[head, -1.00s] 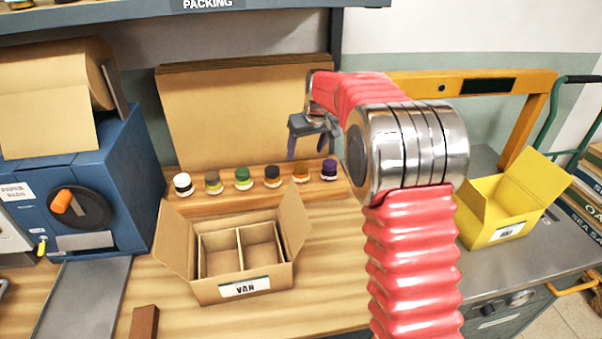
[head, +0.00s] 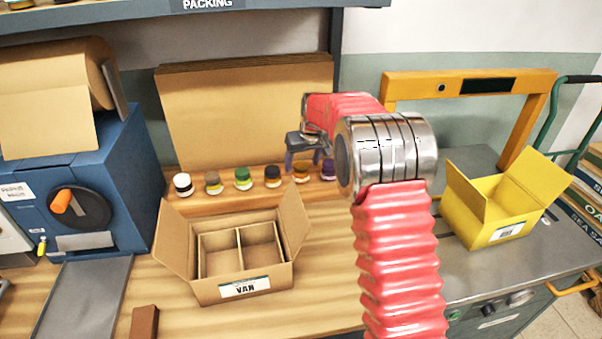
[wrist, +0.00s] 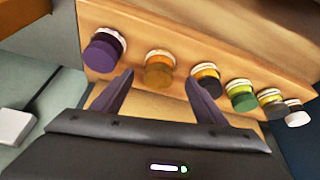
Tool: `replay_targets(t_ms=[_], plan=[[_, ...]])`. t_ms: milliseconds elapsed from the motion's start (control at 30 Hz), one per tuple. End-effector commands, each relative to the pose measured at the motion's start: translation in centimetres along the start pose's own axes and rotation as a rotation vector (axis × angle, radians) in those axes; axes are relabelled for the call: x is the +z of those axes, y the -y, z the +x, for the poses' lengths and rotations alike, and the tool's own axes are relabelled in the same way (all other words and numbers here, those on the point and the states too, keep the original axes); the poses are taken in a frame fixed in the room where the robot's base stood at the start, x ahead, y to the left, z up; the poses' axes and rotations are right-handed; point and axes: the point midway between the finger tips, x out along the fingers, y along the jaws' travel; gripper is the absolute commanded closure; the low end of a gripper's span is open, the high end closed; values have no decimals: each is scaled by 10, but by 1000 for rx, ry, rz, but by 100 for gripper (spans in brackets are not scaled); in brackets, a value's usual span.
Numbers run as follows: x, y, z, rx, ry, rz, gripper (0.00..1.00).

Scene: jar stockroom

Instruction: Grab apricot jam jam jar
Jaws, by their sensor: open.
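An orange-lidded jar (head: 301,173), apparently the apricot jam, stands on the wooden ledge between a dark-lidded jar (head: 272,176) and a purple-lidded jar (head: 328,169). Its label cannot be read. My gripper (head: 303,164) is open and empty, just above and in front of the orange-lidded jar, partly covering it in the head view. In the wrist view, the orange-lidded jar (wrist: 159,70) shows between and just beyond my open fingertips (wrist: 161,76). The purple-lidded jar (wrist: 104,50) is left of the fingers. The dark-lidded jar (wrist: 206,78) is close to the right fingertip.
Green (head: 243,178), olive-brown (head: 213,182) and white-lidded (head: 183,184) jars continue the row leftward. A divided VAN carton (head: 204,291) stands open in front. A large cardboard sheet (head: 240,110) rises behind the jars. A yellow box (head: 480,230) is at the right.

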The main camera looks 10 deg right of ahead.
Motion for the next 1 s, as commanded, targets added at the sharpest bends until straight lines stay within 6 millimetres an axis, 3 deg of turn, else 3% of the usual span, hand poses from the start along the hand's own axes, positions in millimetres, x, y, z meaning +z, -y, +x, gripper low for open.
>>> replay_targets(t_ms=[400,1000], plan=[[-2,-2,45,0,1,0,33],[-2,-2,46,0,1,0,35]])
